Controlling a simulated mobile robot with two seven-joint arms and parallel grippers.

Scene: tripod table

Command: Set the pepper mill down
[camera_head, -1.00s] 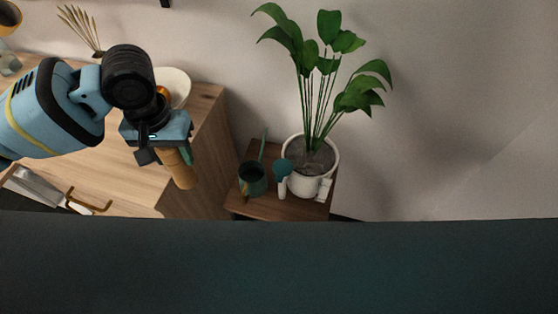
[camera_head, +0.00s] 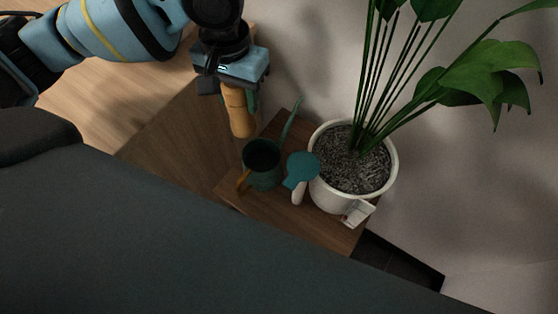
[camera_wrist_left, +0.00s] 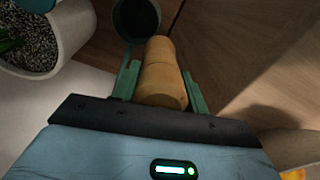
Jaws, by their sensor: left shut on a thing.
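The pepper mill (camera_head: 239,112) is a light wooden, rounded cylinder. My left gripper (camera_head: 243,97) is shut on it and holds it, slightly tilted, above and just left of the small wooden table. The mill also shows in the left wrist view (camera_wrist_left: 161,72), between the two green fingers (camera_wrist_left: 162,88). Its lower end appears free in the air, with no surface touching it that I can make out. The small table (camera_head: 318,226) stands below and to the right. My right gripper is in neither view.
On the small table stand a dark green watering can (camera_head: 262,166), a teal and white hand tool (camera_head: 301,172), a white card (camera_head: 357,212) and a tall plant in a white pot (camera_head: 388,185). The wooden cabinet (camera_head: 165,125) is at left. The table's front corner is bare.

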